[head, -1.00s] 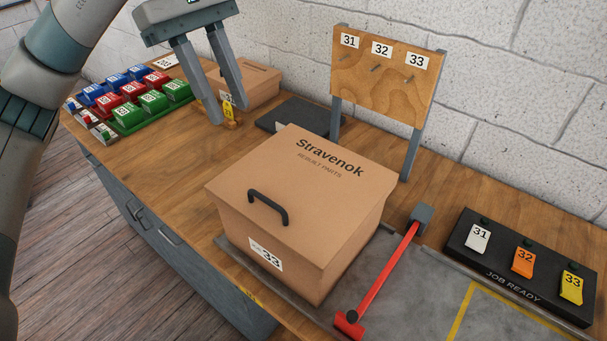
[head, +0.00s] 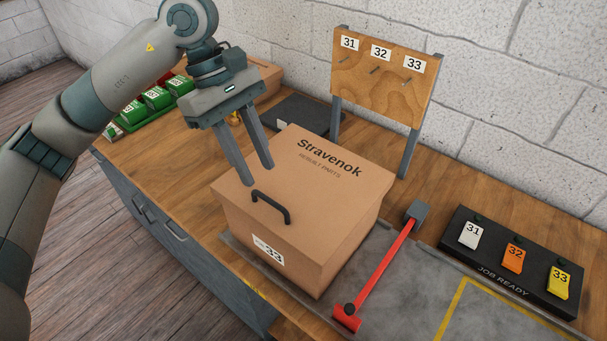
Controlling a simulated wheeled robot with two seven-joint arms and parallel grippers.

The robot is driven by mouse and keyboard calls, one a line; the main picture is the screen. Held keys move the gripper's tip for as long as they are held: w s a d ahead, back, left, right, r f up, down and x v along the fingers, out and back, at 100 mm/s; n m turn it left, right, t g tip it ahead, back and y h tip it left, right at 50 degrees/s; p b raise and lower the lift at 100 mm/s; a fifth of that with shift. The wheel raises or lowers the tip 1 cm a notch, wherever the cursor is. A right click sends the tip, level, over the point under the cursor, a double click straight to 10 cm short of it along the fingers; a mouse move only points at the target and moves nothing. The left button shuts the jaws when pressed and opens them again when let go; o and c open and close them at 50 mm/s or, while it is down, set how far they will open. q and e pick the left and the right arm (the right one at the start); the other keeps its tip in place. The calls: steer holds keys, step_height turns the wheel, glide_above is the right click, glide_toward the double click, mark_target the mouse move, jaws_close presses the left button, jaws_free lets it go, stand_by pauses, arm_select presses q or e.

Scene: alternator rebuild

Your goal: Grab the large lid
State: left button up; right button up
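The large lid (head: 325,175) is the brown cardboard top marked "Stravenok REBUILT PARTS". It sits on a large box (head: 250,240) labelled 33. A black handle (head: 272,206) stands on the lid near its front left edge. My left gripper (head: 258,175) is open, pointing down over the lid's left part, just behind the handle. Its fingers are apart with nothing between them. I cannot tell whether the fingertips touch the lid. My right gripper does not show.
A red bar (head: 385,272) lies right of the box. A black "JOB READY" rack (head: 510,262) holds tags 31, 32 and 33. A wooden pegboard (head: 383,75) stands behind. Green bins (head: 155,97) are at the back left. The grey mat (head: 400,310) has bare room.

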mark_target(269, 199)
arm_select(q)
steer(key=shift+x, duration=0.9)
steer(key=p+x, duration=0.2)
steer(key=p, duration=0.1)
steer(key=shift+a, duration=0.1)
steer(key=shift+p+x, duration=0.5)
steer(key=shift+x, duration=0.55)
steer(key=shift+f, duration=0.55)
jaws_close()
